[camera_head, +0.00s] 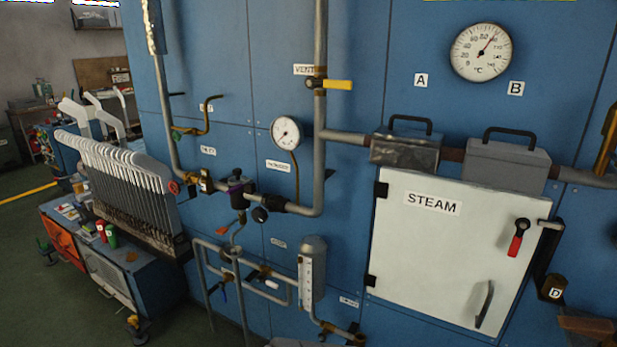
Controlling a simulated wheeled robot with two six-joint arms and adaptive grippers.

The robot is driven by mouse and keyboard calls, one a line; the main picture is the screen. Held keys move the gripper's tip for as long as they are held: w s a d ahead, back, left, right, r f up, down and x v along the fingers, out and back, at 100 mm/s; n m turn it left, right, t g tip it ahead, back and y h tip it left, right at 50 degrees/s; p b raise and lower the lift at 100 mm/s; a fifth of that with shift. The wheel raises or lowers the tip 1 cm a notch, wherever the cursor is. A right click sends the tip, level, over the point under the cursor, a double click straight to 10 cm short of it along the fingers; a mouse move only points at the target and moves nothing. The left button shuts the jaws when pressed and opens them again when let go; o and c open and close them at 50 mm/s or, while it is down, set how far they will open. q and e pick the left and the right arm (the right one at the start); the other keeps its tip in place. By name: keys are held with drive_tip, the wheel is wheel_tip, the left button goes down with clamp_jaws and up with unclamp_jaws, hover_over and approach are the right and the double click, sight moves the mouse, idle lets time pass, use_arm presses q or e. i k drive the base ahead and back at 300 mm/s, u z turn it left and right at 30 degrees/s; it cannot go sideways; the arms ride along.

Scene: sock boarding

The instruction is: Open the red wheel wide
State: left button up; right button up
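The small red wheel (173,187) sits at the left end of the horizontal pipe run on the blue panel wall, just right of the row of sock boards. It is small in the head view, and how far open it stands cannot be told. Neither of my grippers shows in this view, and nothing is seen touching the wheel.
A rack of pale sock boards (130,180) stands close to the wheel's left. Right of it are a dark regulator (238,193), a pressure gauge (285,132) and pipes. A white STEAM door (450,245) is shut at right. Open floor (30,290) lies at lower left.

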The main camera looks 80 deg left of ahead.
sight(176, 186)
drive_tip(key=u, duration=4.8)
drive_tip(key=i, duration=2.4)
drive_tip(key=z, duration=3.55)
